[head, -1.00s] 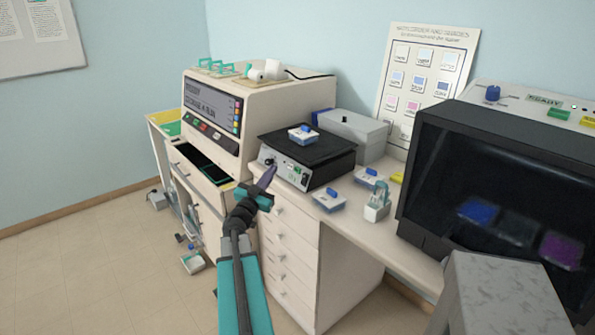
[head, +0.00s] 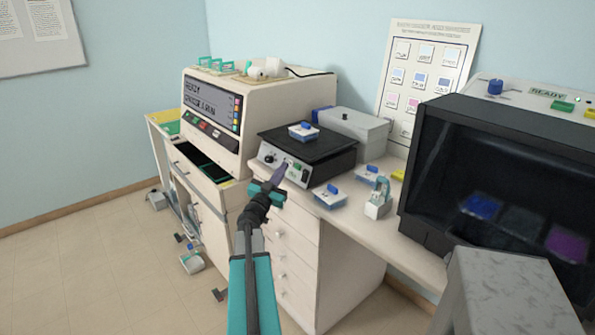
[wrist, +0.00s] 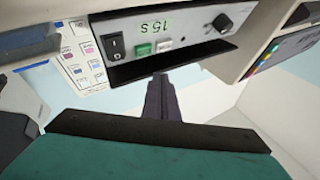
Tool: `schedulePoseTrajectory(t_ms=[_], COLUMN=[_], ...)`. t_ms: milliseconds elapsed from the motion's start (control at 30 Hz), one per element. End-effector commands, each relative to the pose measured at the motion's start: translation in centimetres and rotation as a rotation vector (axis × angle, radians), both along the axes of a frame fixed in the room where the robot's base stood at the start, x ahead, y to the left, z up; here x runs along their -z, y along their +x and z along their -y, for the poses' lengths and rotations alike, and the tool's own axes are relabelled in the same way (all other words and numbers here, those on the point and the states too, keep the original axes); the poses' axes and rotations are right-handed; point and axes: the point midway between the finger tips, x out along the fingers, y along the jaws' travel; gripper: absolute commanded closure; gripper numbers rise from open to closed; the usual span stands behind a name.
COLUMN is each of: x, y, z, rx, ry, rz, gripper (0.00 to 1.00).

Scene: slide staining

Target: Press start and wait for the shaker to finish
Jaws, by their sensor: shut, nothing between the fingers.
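The shaker (head: 310,147) is a black platform on a pale base on the bench, with a white dish with a blue lid grip (head: 303,133) on top. Its front panel (head: 270,155) faces me. In the wrist view, which is turned over, the panel (wrist: 185,38) shows a black knob (wrist: 222,22), a green start button (wrist: 143,48), a pale button (wrist: 164,44), a black switch (wrist: 116,46) and a lit green display (wrist: 154,26) that seems to read 15 s. My gripper (head: 281,170) is shut and empty, its tips just in front of the panel. Contact cannot be told.
Two more blue-gripped dishes (head: 330,197) (head: 369,176) and a small bottle-like holder (head: 377,203) stand right of the shaker. A stainer (head: 238,112) with an open drawer (head: 204,167) is on the left. A dark-fronted hood (head: 490,165) stands on the right. The floor at left is mostly clear.

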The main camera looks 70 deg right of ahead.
Motion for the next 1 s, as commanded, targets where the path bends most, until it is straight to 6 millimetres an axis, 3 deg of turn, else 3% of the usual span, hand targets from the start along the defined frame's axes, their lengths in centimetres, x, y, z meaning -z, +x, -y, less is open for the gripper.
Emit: schedulePoseTrajectory(t_ms=[367, 1000], x=[1.1, 1.1], y=[-1.5, -1.6], z=[2.3, 2.4], rx=[0.001, 0.001], ry=[0.000, -0.001], rz=[0.000, 0.000], gripper=[1.00, 1.00])
